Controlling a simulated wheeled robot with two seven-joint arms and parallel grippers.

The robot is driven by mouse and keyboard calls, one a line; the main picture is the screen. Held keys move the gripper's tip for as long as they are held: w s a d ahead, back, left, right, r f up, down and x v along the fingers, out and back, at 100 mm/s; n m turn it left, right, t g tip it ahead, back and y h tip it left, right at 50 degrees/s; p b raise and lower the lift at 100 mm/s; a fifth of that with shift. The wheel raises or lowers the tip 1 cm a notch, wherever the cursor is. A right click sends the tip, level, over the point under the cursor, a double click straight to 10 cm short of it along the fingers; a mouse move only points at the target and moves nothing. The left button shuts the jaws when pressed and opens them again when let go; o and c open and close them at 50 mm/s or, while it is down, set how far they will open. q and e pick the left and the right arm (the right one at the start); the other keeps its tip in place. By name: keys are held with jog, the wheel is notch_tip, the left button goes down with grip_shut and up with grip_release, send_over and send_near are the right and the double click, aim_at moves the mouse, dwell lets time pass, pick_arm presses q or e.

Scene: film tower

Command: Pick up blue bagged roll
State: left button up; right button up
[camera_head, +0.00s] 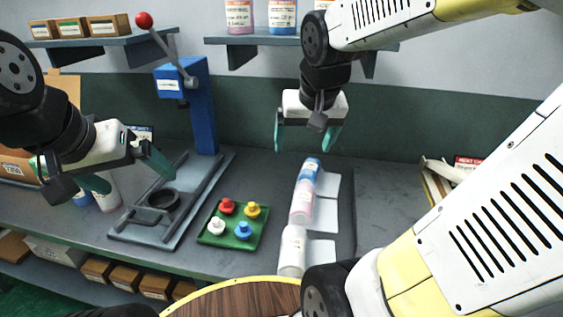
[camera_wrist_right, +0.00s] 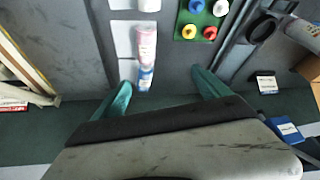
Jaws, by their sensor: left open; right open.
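A row of bagged rolls lies on the bench at centre right. The blue bagged roll (camera_head: 309,171) is at the back end, with a pink roll (camera_head: 302,204) in front of it and a white roll (camera_head: 292,250) nearest. In the right wrist view the blue roll (camera_wrist_right: 145,77) lies between the fingers, nearer the left one, with the pink roll (camera_wrist_right: 147,45) beyond it. My right gripper (camera_head: 305,148) is open and empty, above and behind the blue roll. My left gripper (camera_head: 138,183) is open and empty near the grey press frame.
White sheets (camera_head: 326,210) lie beside the rolls. A green tray (camera_head: 234,225) with coloured knobs sits to their left. A blue lever press (camera_head: 198,105) stands at the back left. Shelves with boxes and bottles hang on the wall. A round wooden stool (camera_head: 240,300) is in front.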

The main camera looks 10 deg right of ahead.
jog(key=w+d+f+m+g+h, duration=0.1)
jog(key=w+d+f, duration=0.1)
jog(key=w+f, duration=0.35)
jog(key=w+d+f+m+g+h, duration=0.1)
jog(key=w+d+f+m+h, duration=0.15)
jog(key=w, duration=0.55)
send_over(308, 167)
jog(key=s+a, duration=0.1)
jog(key=a, duration=0.1)
jog(key=shift+m+h, duration=0.25)
jog(key=shift+m, duration=0.1)
jog(key=f, duration=1.1)
jog(key=shift+s+a, duration=0.15)
jog(key=shift+s, duration=0.05)
jog(key=x, duration=0.8)
jog(key=shift+s, duration=0.1)
jog(key=c, duration=1.8)
jog(key=shift+r, duration=0.1)
